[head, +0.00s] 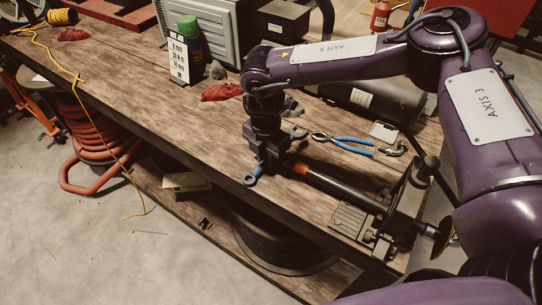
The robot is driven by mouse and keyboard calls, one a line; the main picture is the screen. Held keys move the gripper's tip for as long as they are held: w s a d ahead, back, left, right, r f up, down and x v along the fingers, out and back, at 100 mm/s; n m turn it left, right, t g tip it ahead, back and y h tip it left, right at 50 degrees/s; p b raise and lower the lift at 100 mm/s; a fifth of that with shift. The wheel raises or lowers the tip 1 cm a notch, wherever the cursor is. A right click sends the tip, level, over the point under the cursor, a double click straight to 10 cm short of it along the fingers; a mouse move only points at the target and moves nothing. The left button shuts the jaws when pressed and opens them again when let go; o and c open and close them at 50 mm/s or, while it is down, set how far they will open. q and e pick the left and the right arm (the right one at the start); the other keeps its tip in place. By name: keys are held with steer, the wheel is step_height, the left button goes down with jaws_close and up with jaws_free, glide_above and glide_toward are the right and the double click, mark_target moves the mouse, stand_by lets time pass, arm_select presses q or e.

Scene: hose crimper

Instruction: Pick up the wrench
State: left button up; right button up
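The wrench (253,176) is blue-grey. One end shows at the front edge of the wooden bench, just below my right gripper; another blue-grey end, perhaps of the same wrench, shows behind the gripper. The middle is hidden by the gripper. My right gripper (268,153) points down over the wrench, and its fingers are at or very near it. The fingertips are dark and small, so I cannot tell whether they are closed on it. My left gripper is not in view.
Blue-handled pliers (345,143) lie right of the gripper. A dark bar tool with a clamp base (352,219) runs along the bench's front right. A red cloth (221,92) and a numbered sign (179,58) stand behind left. The bench's left middle is clear.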

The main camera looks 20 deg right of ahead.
jaws_close()
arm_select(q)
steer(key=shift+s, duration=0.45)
arm_select(e)
steer(key=shift+r, duration=0.1)
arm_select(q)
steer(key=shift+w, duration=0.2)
arm_select(e)
steer(key=shift+r, duration=0.5)
step_height(320, 180, up, 10)
steer(key=b, duration=0.3)
arm_select(q)
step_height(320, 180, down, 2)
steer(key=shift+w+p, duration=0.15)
steer(key=shift+p, duration=0.35)
arm_select(e)
step_height(320, 180, up, 9)
glide_above(266, 159)
jaws_free()
jaws_close()
